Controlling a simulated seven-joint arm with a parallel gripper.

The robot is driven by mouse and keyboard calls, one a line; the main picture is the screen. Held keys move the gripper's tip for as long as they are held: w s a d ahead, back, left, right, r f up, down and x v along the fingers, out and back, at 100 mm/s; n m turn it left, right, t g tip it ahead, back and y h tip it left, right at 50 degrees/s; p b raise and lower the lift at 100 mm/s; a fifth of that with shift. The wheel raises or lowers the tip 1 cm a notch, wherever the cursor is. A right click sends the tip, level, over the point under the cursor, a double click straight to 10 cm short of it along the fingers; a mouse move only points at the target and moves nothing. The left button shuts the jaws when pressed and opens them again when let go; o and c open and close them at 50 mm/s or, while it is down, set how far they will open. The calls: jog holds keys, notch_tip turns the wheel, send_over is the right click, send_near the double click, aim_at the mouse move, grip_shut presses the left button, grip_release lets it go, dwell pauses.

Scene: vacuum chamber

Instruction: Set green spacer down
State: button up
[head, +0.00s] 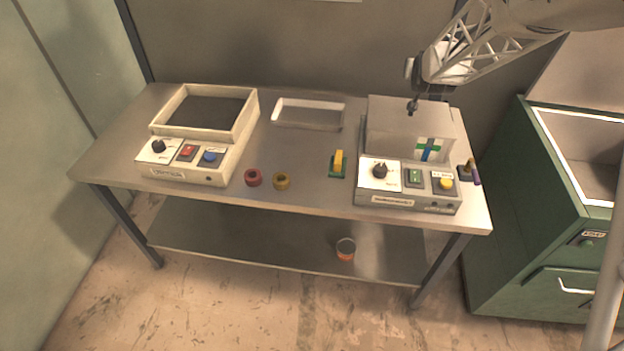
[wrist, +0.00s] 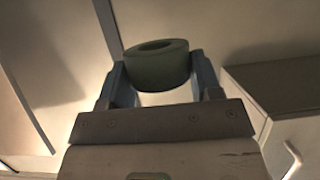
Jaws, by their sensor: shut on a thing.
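The green spacer (wrist: 164,72) is a thick dark-green ring with a central hole. In the wrist view it sits between the two fingertips of my gripper (wrist: 159,76), which is shut on its sides. In the head view my gripper (head: 412,72) is at the end of the arm at the upper right, raised above the back of the right-hand unit. The spacer is too small and dark there to make out clearly.
The metal table (head: 310,160) holds a left unit with an open tray (head: 245,118), a white-rimmed shallow tray (head: 308,103), a yellow-and-green block (head: 338,164) and the right boxy unit (head: 385,125). A can (head: 345,249) stands on the lower shelf. The table's middle has bare room.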

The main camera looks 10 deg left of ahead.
jog(key=s+a+f+n+y, duration=0.1)
jog(key=s+a+f, duration=0.3)
jog(key=s+a+f+y, duration=0.1)
jog(key=s+a+f, duration=0.3)
jog(key=shift+s+f+n, duration=0.25)
jog(key=shift+n, duration=0.15)
jog(key=s+a+f, duration=0.1)
jog(key=s, duration=0.1)
jog(key=s+a+f+n+y, duration=0.1)
jog(key=s+a+f, duration=0.1)
jog(key=s, duration=0.1)
jog(key=s+a+f+g+y, duration=0.1)
jog(key=s+a+f, duration=0.1)
jog(key=shift+s+f, duration=0.1)
jog(key=shift+s, duration=0.15)
jog(key=s+a+f+n+y, duration=0.1)
jog(key=s+a+f, duration=0.1)
jog(key=s, duration=0.5)
jog(key=s+a+f+n+g+y, duration=0.1)
jog(key=s+a+f+n, duration=0.1)
jog(key=s, duration=0.6)
jog(key=s+a+f+n+g+y, duration=0.1)
jog(key=s+a+f, duration=0.2)
jog(key=s+f, duration=0.2)
jog(key=shift+s+a+y, duration=0.2)
jog(key=shift+s+y, duration=0.2)
jog(key=shift+s, duration=0.85)
